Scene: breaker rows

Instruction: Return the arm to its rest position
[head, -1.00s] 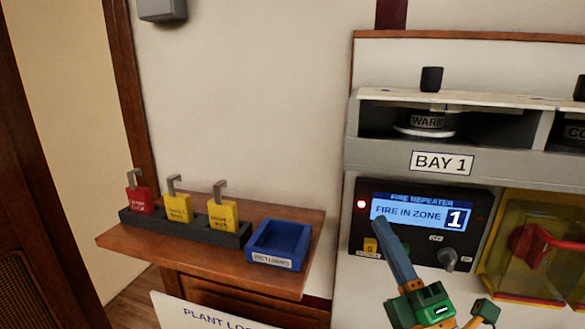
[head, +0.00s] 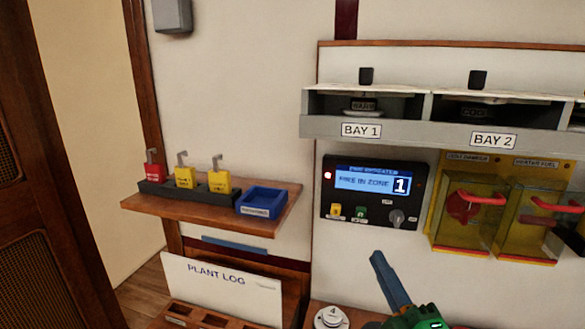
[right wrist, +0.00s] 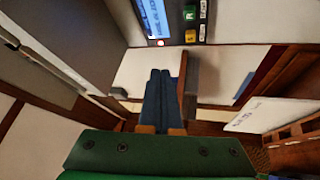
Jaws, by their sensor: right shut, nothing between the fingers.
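My right gripper (head: 378,258) has blue fingers on a green body and is low in the head view, below the fire repeater panel (head: 346,206). Its two fingers lie together with nothing between them, and it appears clear of the panel. The fingers also show, closed and pointing away, in the right wrist view (right wrist: 160,76). My left gripper is not in view. The panel reads FIRE IN ZONE 1, with a lit red lamp at its left.
A wooden shelf (head: 150,204) holds red and yellow padlocks and a blue tray (head: 262,190). Yellow covered switches (head: 466,243) are right of the panel. A grey bay rack (head: 400,128) is above it. A PLANT LOG board (head: 205,295) stands lower left.

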